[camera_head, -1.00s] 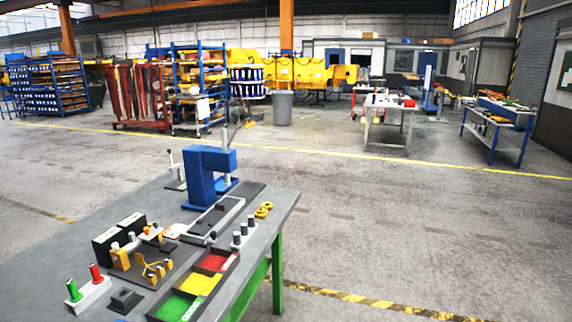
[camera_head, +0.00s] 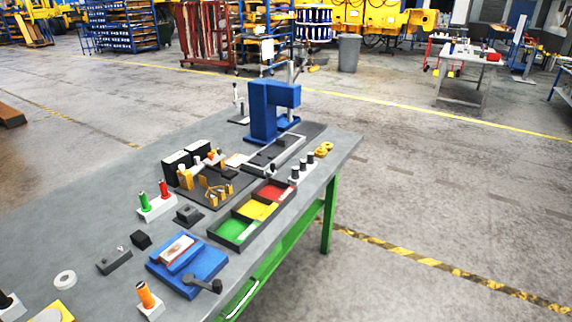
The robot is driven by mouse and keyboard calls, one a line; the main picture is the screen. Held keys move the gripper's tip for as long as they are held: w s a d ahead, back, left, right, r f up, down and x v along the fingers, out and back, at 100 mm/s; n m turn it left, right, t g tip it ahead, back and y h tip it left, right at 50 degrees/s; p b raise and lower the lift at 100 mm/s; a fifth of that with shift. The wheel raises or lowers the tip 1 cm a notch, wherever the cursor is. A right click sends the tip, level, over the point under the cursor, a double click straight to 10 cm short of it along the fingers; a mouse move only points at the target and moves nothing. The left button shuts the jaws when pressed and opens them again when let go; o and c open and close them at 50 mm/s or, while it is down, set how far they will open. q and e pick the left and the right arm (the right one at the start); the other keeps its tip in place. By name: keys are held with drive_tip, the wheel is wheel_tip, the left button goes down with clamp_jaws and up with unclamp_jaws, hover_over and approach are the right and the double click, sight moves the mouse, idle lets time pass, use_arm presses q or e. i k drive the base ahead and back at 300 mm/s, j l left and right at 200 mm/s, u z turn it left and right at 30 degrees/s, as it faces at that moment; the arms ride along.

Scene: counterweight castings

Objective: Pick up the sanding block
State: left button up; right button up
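Several small dark blocks lie on the grey workbench (camera_head: 60,235), and I cannot tell for certain which is the sanding block. One is a small plain black block (camera_head: 141,240). Left of it is a longer dark grey block (camera_head: 114,263) with a small light pin on top. A dark square piece with a raised knob (camera_head: 188,214) lies farther back. All rest on the bench top, apart from each other. Neither of my grippers is in view.
A blue fixture with a dark handle (camera_head: 190,268), an orange-handled tool in a white base (camera_head: 148,300) and a white ring (camera_head: 65,279) stand near. Behind are a red, yellow and green tray (camera_head: 243,227), a holder with red and green handles (camera_head: 157,205) and a blue press (camera_head: 268,108).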

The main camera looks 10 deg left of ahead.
sight(141, 238)
drive_tip(key=j+u, duration=0.1)
drive_tip(key=u, duration=0.8)
drive_tip(key=j+u, duration=0.1)
drive_tip(key=u, duration=0.4)
drive_tip(key=i+l+u, duration=0.15)
drive_tip(key=l+u, duration=0.45)
drive_tip(key=u, duration=0.15)
drive_tip(key=i+l+u, duration=0.1)
drive_tip(key=l+u, duration=0.25)
